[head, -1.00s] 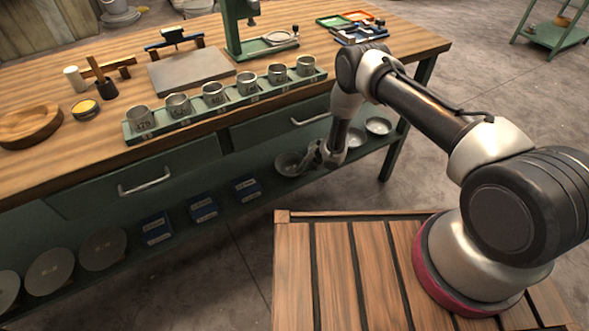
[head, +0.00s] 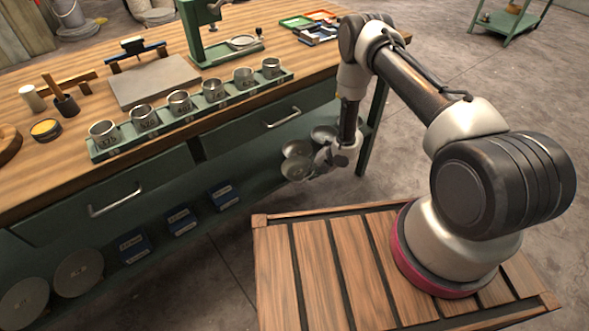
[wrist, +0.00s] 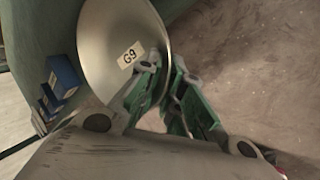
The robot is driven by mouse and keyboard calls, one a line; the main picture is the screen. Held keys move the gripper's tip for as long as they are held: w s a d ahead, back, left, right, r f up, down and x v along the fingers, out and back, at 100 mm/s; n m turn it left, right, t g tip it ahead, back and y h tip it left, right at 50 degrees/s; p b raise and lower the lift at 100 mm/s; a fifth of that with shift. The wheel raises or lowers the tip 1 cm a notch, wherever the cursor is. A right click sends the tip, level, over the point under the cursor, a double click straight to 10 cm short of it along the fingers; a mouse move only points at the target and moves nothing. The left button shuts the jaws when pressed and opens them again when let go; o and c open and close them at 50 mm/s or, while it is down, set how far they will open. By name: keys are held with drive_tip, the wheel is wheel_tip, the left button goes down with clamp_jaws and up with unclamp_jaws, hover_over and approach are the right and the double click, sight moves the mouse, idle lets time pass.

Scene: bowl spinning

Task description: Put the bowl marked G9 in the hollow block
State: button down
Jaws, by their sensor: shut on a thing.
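The bowl marked G9 (wrist: 112,32) is a shiny metal bowl, seen large in the wrist view with its white label facing the camera. My gripper (wrist: 163,72) is shut on its rim, with green-lined fingers. In the head view the held bowl (head: 294,170) is tilted, in front of the bench's lower shelf, and my gripper (head: 317,160) is at its right side. A round wooden block with a hollow (head: 7,144), which looks like the hollow block, lies on the bench top, cut off by the left picture edge.
Other metal bowls (head: 322,132) sit on the lower shelf behind my gripper. Blue boxes (head: 180,220) and round discs (head: 79,272) line that shelf. A green rack (head: 190,118) of metal cups runs along the bench's front edge. Floor is open to the right.

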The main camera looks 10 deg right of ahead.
drive_tip(key=d, duration=0.1)
drive_tip(key=s+d, duration=0.1)
drive_tip(key=d, duration=0.1)
drive_tip(key=shift+s+d, duration=0.25)
drive_tip(key=shift+d, duration=0.05)
